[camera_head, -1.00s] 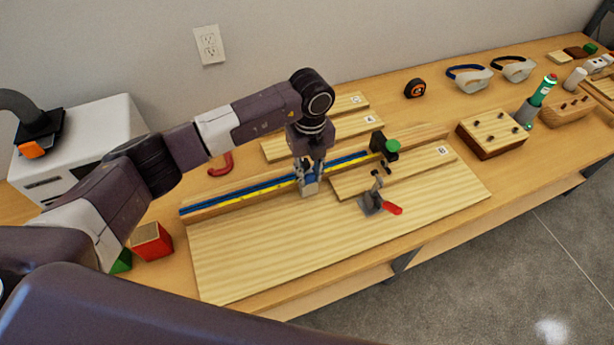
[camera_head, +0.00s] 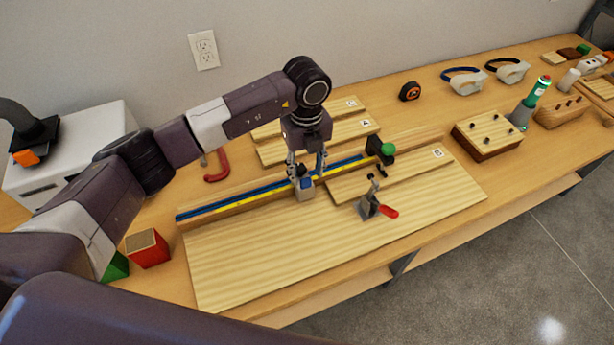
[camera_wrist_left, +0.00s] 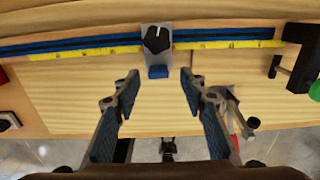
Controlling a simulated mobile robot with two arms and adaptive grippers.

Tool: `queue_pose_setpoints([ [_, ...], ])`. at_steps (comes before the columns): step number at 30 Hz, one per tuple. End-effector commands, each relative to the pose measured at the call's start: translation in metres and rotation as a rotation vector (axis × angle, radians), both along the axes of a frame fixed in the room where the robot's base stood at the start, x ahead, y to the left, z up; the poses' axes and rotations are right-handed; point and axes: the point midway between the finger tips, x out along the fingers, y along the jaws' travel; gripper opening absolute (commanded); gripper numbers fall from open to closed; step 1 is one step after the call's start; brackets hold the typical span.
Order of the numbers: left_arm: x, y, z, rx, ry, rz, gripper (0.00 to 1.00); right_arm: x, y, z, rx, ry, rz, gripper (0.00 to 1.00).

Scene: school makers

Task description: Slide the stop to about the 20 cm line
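The stop (camera_head: 304,190) is a small grey block with a black knob and a blue pad. It sits on the blue track of the wooden fence, over the yellow scale (camera_head: 251,199). The scale's numbers are too small to read. My left gripper (camera_head: 306,172) is open just above the stop, its fingers spread to either side. In the left wrist view the stop (camera_wrist_left: 157,66) lies beyond the gap between the open fingertips (camera_wrist_left: 160,78), with nothing held. My right gripper is out of view.
Board B (camera_head: 405,172) lies against the fence right of the stop. A red-handled toggle clamp (camera_head: 369,207) stands in front of it. A black clamp with a green knob (camera_head: 380,151) is on the fence. The base board (camera_head: 260,250) is bare at the front left.

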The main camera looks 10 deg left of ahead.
Motion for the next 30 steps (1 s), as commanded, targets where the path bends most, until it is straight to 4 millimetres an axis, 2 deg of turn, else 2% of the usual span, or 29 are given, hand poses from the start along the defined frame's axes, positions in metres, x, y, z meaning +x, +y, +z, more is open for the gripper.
queue_pose_setpoints([
  [1, 0.001, 0.0, 0.014, -0.002, -0.005, 0.0, 0.39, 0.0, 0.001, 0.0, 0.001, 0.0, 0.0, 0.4],
  [6, 0.002, -0.001, 0.05, -0.001, -0.006, -0.001, 0.39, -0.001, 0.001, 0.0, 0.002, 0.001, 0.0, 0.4],
  [12, 0.001, -0.002, 0.078, -0.003, -0.003, -0.001, 0.39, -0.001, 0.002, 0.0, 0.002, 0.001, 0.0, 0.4],
  [18, 0.001, -0.002, 0.087, -0.002, -0.002, -0.001, 0.39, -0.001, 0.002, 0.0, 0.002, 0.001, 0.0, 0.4],
  [30, 0.001, -0.002, 0.087, -0.002, -0.002, -0.001, 0.39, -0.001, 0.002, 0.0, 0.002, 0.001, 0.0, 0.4],
])
